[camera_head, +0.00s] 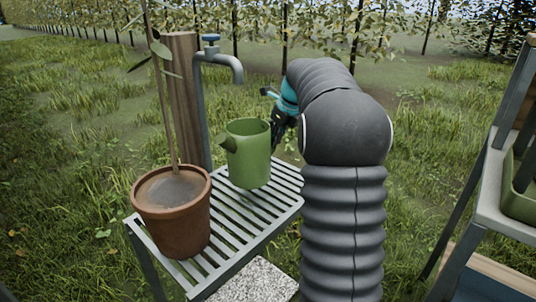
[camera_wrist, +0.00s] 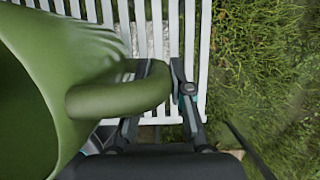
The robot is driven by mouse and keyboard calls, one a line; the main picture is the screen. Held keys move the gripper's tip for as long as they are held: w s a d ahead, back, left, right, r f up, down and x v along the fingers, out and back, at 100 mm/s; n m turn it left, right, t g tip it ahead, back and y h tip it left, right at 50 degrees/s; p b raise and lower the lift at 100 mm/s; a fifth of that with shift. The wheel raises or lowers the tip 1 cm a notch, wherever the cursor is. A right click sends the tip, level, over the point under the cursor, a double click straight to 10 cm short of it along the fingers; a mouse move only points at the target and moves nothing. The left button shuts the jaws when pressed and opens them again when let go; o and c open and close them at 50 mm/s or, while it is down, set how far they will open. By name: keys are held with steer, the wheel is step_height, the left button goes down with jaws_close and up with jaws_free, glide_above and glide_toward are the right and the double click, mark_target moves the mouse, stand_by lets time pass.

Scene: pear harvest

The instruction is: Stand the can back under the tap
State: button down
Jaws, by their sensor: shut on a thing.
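The green watering can (camera_head: 248,155) is upright at the slatted stand (camera_head: 282,200), with its short spout pointing left. Whether its base touches the slats or hangs just above them is hard to tell. The grey tap (camera_head: 222,62) with a blue handle is on a wooden post, and its outlet shows above the can in the head view. My gripper (camera_head: 279,125) is at the can's right side. In the wrist view my gripper (camera_wrist: 162,78) is shut on the can's curved handle (camera_wrist: 118,98). The can's body (camera_wrist: 60,70) fills the left of that view.
A terracotta pot (camera_head: 172,215) with a thin sapling stands on the stand, left of the can. A speckled slab (camera_head: 255,282) lies at the stand's front. A rack (camera_head: 495,205) with a green crate is at the far right. Grass lies around, and a vine row is behind.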

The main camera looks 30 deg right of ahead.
steer(key=shift+w+a+f, duration=0.5)
steer(key=shift+a+f, duration=0.15)
steer(key=shift+a, duration=0.2)
steer(key=shift+f, duration=1.9)
steer(key=c, duration=1.1)
jaws_free()
steer(key=shift+f, duration=0.15)
steer(key=shift+o, duration=0.2)
steer(key=v, duration=1.2)
steer(key=shift+p, duration=0.3)
